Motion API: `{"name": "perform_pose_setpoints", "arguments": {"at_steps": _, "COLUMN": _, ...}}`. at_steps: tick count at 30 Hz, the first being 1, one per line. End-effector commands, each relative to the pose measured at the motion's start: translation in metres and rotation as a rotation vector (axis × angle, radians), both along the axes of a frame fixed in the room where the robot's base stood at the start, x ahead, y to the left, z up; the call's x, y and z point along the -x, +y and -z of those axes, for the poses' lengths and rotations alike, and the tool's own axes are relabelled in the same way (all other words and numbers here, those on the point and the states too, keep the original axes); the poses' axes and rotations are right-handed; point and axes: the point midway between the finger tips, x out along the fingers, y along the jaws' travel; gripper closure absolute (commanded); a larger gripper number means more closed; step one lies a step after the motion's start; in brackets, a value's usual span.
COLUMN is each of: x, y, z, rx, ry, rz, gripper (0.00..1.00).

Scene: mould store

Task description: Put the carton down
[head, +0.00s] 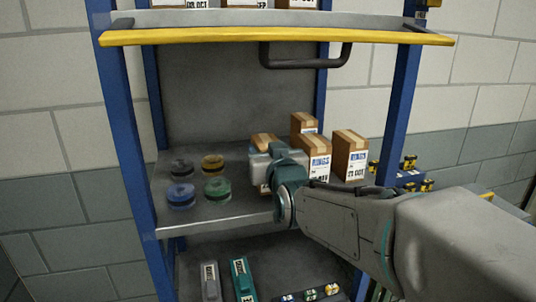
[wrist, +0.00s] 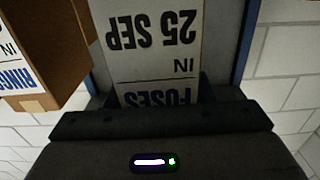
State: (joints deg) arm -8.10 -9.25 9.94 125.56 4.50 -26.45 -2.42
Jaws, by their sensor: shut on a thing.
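The carton, with a white label reading FUSES IN 25 SEP, appears upside down in the wrist view (wrist: 155,45). My gripper (wrist: 158,98) is shut on it, with the jaws at its sides. In the head view my gripper (head: 270,163) is over the shelf (head: 235,208), at the left end of a group of cartons. It covers most of the held carton, whose brown top (head: 264,138) shows behind it. I cannot tell whether the carton's base touches the shelf.
A RINGS carton (head: 320,158) stands close on the right, with another carton (head: 350,152) beyond it and one behind (head: 304,122). Several coloured round items (head: 216,189) sit on the shelf's left. A yellow-edged shelf (head: 275,38) is above. Blue posts (head: 125,130) flank the rack.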

Motion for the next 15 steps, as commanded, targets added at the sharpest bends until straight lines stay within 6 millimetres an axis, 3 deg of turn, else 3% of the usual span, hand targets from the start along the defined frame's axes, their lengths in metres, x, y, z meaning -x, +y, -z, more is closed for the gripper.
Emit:
{"name": "perform_pose_setpoints", "arguments": {"at_steps": 3, "x": 0.0, "y": 0.001, "z": 0.011, "rx": 0.0, "ry": 0.0, "rz": -0.001, "gripper": 0.82}}
{"name": "perform_pose_setpoints", "arguments": {"at_steps": 15, "x": 0.001, "y": 0.001, "z": 0.016, "rx": -0.001, "ry": -0.003, "rz": -0.002, "gripper": 0.82}}
